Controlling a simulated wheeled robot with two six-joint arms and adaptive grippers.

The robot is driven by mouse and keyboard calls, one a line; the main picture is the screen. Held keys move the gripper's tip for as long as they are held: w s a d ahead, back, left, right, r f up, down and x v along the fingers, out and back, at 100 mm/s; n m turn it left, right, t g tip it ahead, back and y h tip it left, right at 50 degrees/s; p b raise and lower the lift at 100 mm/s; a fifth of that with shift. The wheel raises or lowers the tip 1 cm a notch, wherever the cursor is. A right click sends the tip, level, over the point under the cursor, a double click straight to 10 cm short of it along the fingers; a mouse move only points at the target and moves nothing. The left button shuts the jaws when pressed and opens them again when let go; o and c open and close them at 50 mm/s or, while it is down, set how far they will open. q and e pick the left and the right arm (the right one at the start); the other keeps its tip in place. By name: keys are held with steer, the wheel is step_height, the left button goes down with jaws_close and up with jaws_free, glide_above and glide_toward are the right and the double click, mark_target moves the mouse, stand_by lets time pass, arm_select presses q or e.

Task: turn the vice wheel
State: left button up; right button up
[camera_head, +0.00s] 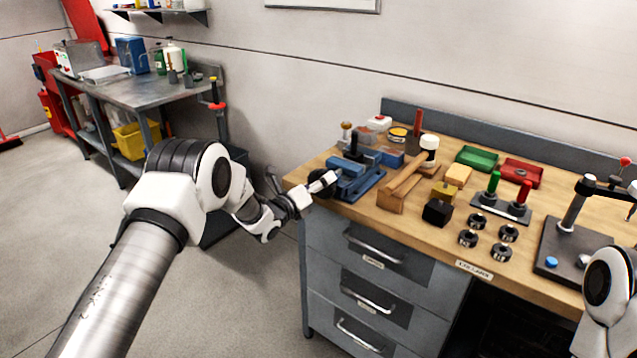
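A blue vice (362,181) stands at the left end of the wooden bench top. A dark round part, which looks like the vice wheel (318,190), is at the vice's left end, partly hidden by my gripper. My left gripper (328,181) reaches in from the left and is at this wheel, overlapping it in the view. Whether it touches or grips the wheel is too small to tell. Part of my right arm shows at the right edge; its gripper is out of view.
Right of the vice are a wooden stand with a mallet (428,147), yellow and black blocks, green (477,158) and red (521,172) trays, dark rings and a press-like stand (566,240). Drawers (372,262) are below. A second metal bench (140,92) stands at the back left.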

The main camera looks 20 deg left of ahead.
arm_select(q)
steer(key=c, duration=0.9)
steer(key=shift+c, duration=0.2)
